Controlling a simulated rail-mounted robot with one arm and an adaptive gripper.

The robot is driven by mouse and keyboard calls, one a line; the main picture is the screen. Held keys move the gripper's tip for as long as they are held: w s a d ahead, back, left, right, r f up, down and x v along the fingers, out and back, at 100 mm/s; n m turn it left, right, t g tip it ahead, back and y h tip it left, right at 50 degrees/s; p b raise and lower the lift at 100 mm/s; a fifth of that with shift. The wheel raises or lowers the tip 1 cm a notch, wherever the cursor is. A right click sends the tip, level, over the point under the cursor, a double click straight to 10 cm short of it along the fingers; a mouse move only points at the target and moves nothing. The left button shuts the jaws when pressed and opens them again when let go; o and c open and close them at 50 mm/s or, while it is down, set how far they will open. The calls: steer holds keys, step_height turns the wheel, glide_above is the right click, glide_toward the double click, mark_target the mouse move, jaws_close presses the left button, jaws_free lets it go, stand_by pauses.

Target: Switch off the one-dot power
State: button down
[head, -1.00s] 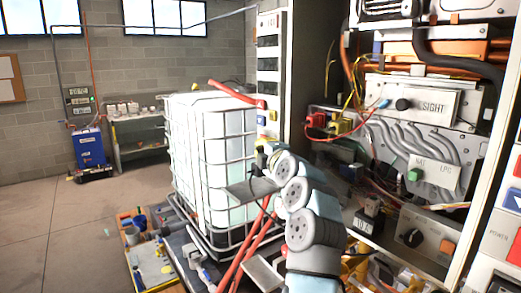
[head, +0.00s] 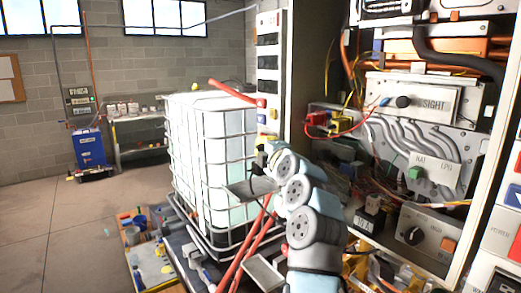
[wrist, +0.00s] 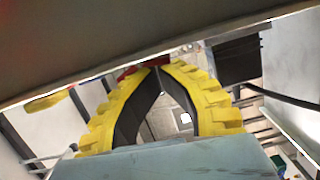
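No one-dot mark is legible on any switch in these frames, so I cannot tell which power control it is. A panel labelled POWER (head: 501,236) is cut off at the right edge of the head view. A tall narrow panel (head: 268,62) with dark windows and coloured parts stands beyond my arm. My gripper (wrist: 158,70) shows in the wrist view with yellow fingers and black pads. The fingertips meet, with an empty gap behind them. A red part lies just behind the tips. In the head view the gripper is small and mostly hidden by my wrist.
Open floor (head: 60,225) lies at left.

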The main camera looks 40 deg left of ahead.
steer(key=shift+w+d+f, duration=0.2)
steer(key=shift+w+d, duration=0.1)
steer(key=s+d+r, duration=0.1)
steer(key=s+d, duration=0.6)
steer(key=s, duration=0.2)
steer(key=shift+r, duration=0.3)
steer(key=shift+s, duration=0.1)
stand_by(0.4)
steer(key=shift+f, duration=0.1)
